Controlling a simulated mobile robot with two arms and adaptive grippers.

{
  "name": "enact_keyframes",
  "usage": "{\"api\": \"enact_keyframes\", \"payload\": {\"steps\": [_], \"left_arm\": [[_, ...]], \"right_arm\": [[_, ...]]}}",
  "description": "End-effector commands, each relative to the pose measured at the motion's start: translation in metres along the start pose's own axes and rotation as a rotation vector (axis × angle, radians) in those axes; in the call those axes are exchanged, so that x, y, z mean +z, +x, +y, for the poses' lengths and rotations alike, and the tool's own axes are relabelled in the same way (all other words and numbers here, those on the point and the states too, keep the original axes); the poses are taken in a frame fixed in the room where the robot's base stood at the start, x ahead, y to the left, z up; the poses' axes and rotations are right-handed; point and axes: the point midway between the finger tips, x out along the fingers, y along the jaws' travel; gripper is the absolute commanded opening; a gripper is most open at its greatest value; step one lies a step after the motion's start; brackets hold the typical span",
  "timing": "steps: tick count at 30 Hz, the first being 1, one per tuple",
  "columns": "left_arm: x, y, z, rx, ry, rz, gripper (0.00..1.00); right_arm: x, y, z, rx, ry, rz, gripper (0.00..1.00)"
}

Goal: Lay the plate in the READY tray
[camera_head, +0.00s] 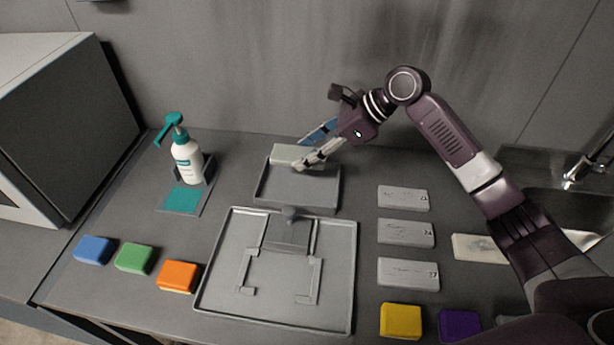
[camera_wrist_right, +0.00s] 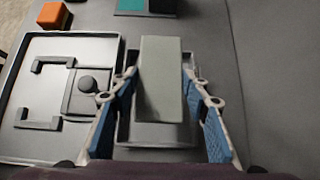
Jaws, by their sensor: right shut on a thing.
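My right gripper (camera_head: 311,160) is shut on a pale grey plate (camera_head: 288,154) above the back part of the small grey tray (camera_head: 296,205). In the right wrist view the plate (camera_wrist_right: 161,80) is between the two fingers, and the small tray (camera_wrist_right: 152,142) shows beneath and around it. I cannot tell whether the plate touches the tray. No READY label is readable on any tray. My left gripper is not in view.
A larger grey tray (camera_head: 274,317) with a bracket fixture lies in front. Several grey plates (camera_head: 406,233) lie at the right. Coloured blocks, such as the orange one (camera_head: 178,276), line the front.

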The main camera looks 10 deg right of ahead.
Motion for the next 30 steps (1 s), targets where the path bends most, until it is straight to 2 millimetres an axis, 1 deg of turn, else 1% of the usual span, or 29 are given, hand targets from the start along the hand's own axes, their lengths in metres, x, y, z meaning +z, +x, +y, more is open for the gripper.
{"api": "enact_keyframes", "payload": {"steps": [1, 4, 7, 10, 14, 18, 21, 30], "left_arm": [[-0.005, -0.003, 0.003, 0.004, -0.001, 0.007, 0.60], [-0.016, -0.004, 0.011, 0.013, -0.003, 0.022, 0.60], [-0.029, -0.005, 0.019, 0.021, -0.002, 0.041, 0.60], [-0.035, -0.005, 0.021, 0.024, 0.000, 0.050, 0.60], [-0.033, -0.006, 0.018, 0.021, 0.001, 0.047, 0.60], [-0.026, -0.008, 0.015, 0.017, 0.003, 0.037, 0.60], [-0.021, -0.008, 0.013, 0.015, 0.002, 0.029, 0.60], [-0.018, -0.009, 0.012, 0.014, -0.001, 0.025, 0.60]], "right_arm": [[-0.008, 0.008, 0.001, 0.001, 0.002, 0.000, 0.05], [-0.022, 0.022, 0.000, 0.001, 0.001, -0.002, 0.05], [-0.030, 0.031, 0.000, -0.001, -0.001, -0.004, 0.05], [-0.035, 0.036, 0.000, -0.001, -0.001, -0.003, 0.05], [-0.042, 0.043, 0.000, 0.000, -0.001, -0.003, 0.05], [-0.057, 0.058, 0.001, 0.001, 0.001, -0.003, 0.05], [-0.064, 0.065, 0.000, -0.001, -0.001, -0.004, 0.05], [-0.065, 0.067, 0.000, -0.001, -0.002, -0.004, 0.05]]}}
